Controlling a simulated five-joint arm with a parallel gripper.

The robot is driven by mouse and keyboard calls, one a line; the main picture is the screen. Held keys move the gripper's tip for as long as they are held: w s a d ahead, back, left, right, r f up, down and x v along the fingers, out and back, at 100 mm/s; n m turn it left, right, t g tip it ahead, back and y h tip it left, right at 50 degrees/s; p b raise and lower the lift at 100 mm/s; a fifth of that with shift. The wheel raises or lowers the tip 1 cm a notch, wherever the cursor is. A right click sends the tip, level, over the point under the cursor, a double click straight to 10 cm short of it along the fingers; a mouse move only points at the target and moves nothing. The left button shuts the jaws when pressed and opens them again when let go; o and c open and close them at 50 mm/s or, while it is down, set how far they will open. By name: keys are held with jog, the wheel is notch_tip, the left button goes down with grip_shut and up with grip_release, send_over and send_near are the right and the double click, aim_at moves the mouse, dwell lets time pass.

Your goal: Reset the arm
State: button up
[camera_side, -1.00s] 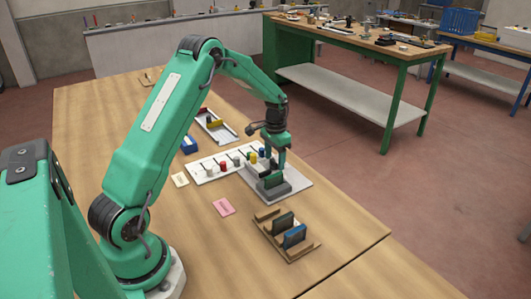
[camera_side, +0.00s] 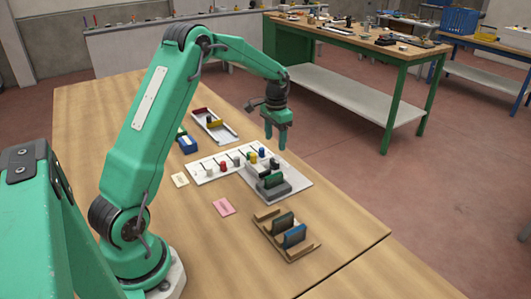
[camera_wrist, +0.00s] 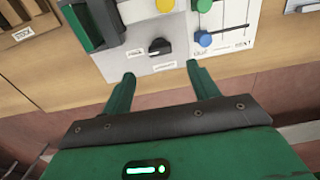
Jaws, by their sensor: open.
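My gripper (camera_side: 276,142) is open and empty in the air above the white and grey work panel. In the wrist view its two green fingers (camera_wrist: 160,72) are spread apart with nothing between them. Below it, a dark green plate (camera_side: 272,181) stands in a grey block on a light grey base (camera_side: 297,190). In the wrist view the plate (camera_wrist: 76,28) shows at the upper left, beside a black rotary knob (camera_wrist: 160,46). My arm is raised and reaches over the table.
A white slotted panel (camera_side: 205,174) carries several coloured knobs. A wooden rack (camera_side: 299,254) holds a dark plate and a blue plate. The table's front right is clear.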

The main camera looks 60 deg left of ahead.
jog(key=s+d+r+t, duration=0.3)
jog(key=s+d+r, duration=0.7)
jog(key=d+r, duration=0.3)
jog(key=s+d+r+t, duration=0.1)
jog(key=s+d, duration=0.2)
jog(key=s, duration=0.5)
jog(key=s+d+r+t, duration=0.1)
jog(key=s+d, duration=0.3)
jog(key=s, duration=0.4)
jog(key=shift+s+d+t, duration=0.2)
jog(key=shift+d+t, duration=0.05)
jog(key=shift+t, duration=0.05)
